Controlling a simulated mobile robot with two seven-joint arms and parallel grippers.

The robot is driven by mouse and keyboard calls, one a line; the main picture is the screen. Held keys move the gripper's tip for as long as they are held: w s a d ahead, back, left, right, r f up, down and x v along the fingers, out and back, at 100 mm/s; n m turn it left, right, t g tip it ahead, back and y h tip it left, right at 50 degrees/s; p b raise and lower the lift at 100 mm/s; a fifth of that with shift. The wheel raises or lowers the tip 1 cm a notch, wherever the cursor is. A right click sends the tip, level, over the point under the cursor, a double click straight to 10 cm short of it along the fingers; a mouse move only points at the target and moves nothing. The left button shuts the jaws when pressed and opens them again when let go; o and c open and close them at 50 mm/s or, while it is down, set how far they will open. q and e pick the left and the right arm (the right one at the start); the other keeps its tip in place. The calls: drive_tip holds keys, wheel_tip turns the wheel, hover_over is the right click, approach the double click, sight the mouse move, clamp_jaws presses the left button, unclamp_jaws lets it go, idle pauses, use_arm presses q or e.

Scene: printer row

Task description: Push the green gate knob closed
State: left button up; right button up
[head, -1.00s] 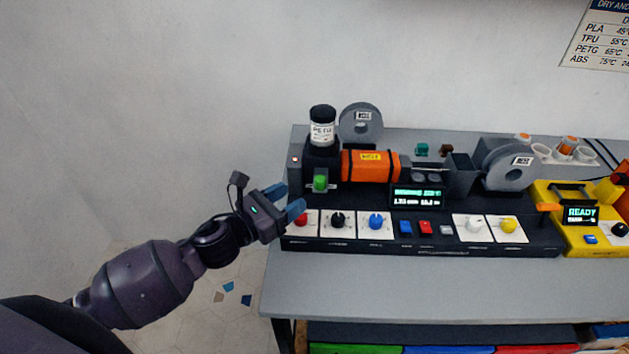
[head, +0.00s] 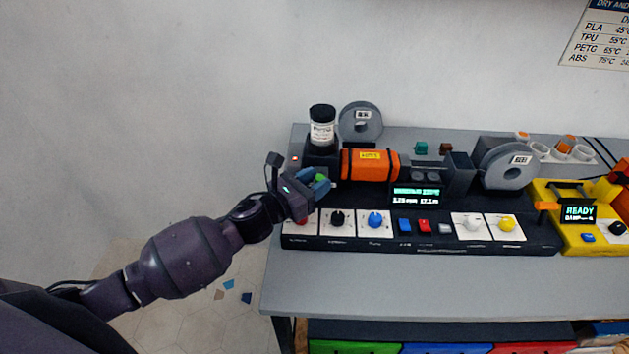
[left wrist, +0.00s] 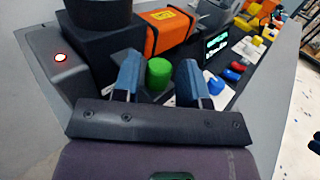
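The green gate knob (left wrist: 158,74) is a short round cylinder on the dark machine (head: 420,234), low beside the orange barrel (head: 370,165). In the left wrist view it stands between the two blue fingertips of my left gripper (left wrist: 160,80), with a gap on each side. In the head view the left gripper (head: 318,187) is at the machine's left end and hides most of the knob (head: 320,178). The left gripper is open and holds nothing. My right gripper is in neither view.
A black-capped PETG jar (head: 322,132) stands above the knob, with a grey spool (head: 361,122) behind. Red, black and blue dials line the front panel; the red one (head: 300,220) is close below my gripper. The grey table (head: 420,285) is clear in front.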

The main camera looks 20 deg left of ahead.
use_arm(q)
clamp_jaws()
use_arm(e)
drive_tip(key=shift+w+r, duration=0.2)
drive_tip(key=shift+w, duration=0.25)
use_arm(q)
drive_tip(key=shift+w+a+b, duration=0.15)
drive_tip(key=shift+w+a, duration=0.1)
drive_tip(key=shift+w, duration=0.5)
drive_tip(key=shift+w+a+b, duration=0.15)
drive_tip(key=shift+w+a, duration=0.05)
drive_tip(key=shift+w, duration=0.55)
drive_tip(key=shift+r, duration=0.1)
drive_tip(key=shift+c, duration=0.2)
unclamp_jaws()
drive_tip(key=o, duration=0.4)
drive_tip(key=shift+w, duration=0.1)
drive_tip(key=shift+c, duration=0.2)
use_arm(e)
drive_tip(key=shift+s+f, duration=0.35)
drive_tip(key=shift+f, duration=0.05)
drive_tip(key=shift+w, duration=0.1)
